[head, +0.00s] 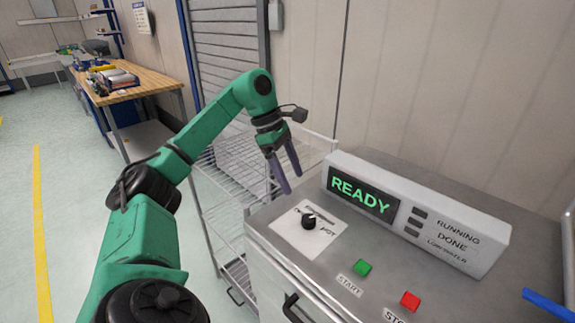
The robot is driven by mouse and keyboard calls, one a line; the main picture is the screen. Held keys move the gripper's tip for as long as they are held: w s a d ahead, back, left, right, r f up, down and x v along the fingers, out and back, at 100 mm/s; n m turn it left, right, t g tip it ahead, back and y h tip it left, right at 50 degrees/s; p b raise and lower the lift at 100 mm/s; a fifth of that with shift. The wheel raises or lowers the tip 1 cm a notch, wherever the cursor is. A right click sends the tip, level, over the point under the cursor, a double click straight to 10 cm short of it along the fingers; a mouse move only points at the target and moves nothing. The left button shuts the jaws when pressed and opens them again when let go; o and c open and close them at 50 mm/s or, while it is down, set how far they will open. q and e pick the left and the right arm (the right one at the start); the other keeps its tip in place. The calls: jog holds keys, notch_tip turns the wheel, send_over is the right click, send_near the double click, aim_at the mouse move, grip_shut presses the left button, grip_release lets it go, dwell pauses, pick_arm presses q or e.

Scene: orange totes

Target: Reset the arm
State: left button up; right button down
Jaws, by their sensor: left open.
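My left arm (180,155) is green with black joints and comes in from the lower left. It reaches up and bends down toward the machine. My left gripper (287,174) has two dark fingers spread apart, pointing down with nothing between them. It hangs in front of the wire rack, left of the machine's display.
A grey machine (455,290) stands at the right with a lit READY display (359,191), a black knob (309,220), a green START button (362,267) and a red button (410,300). A wire rack (225,180) is beside it. A wooden workbench (135,85) stands behind left.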

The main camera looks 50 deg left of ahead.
pick_arm(q)
jog(key=v, duration=0.2)
jog(key=shift+a+r, duration=0.1)
jog(key=shift+r, duration=0.2)
